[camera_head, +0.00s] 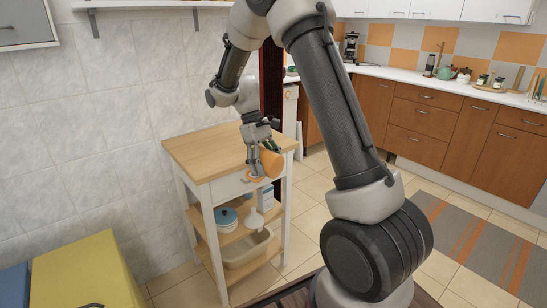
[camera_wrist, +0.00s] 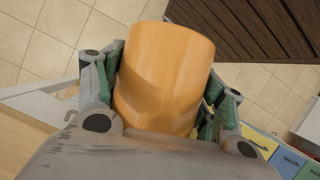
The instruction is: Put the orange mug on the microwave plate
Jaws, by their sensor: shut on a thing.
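The orange mug (camera_head: 271,162) is held in my gripper (camera_head: 262,150), in front of the front right part of a wooden-topped cart. In the wrist view the mug (camera_wrist: 165,75) fills the middle, between the two fingers of my gripper (camera_wrist: 160,100), and it looks tilted. The fingers press on its two sides, and its inside does not show. A small orange and pale shape (camera_head: 254,177) is just below the mug; I cannot tell what it is. I cannot make out a microwave plate in either view.
The cart top (camera_head: 205,150) is bare. Its shelves hold a blue pot (camera_head: 227,218), a white bottle (camera_head: 255,218) and a beige bin (camera_head: 246,248). A yellow box (camera_head: 85,275) stands at the lower left. A counter (camera_head: 450,85) with several items runs along the back right.

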